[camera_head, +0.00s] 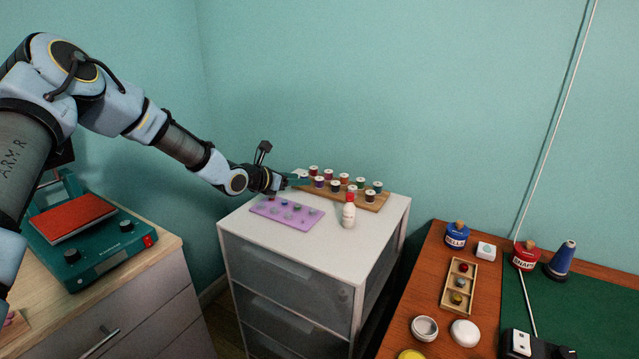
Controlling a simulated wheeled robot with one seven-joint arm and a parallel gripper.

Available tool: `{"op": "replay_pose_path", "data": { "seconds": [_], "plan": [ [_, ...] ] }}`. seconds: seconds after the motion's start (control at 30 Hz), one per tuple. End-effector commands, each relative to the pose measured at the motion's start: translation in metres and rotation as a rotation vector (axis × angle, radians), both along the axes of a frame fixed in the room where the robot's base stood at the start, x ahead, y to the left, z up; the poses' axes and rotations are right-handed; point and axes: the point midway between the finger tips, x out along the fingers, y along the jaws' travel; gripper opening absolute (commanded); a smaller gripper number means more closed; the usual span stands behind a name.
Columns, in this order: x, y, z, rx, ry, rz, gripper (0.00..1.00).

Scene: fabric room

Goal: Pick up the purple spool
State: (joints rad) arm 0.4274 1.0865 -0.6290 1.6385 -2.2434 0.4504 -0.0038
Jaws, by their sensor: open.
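The board sits at the back of a white drawer cabinet. My gripper (303,178) reaches in from the left over the cabinet, its fingers pointing right, just left of the purple spool. The gripper is open, with nothing visible between its fingers. It looks close to the spool, but I cannot tell whether they touch. The left end of the board is partly hidden by the gripper.
Several other spools share the board, including a red spool (314,170) just behind and a blue spool (336,186) to the right. A white bottle with a red cap (349,212) stands in front. A lilac tray (272,211) lies below my gripper. The cabinet's front top (310,250) is clear.

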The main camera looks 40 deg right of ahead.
Motion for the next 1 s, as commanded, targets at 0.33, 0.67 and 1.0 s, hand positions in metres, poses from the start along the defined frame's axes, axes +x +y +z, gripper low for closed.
{"op": "replay_pose_path", "data": {
  "seconds": [0.33, 0.67, 1.0],
  "plan": [
    [0.002, -0.042, -0.017, 0.000, 0.000, 0.000, 0.49],
    [0.000, -0.069, -0.029, 0.002, 0.001, -0.001, 0.49],
    [0.002, -0.092, -0.040, 0.002, -0.002, -0.002, 0.49]
  ]
}}
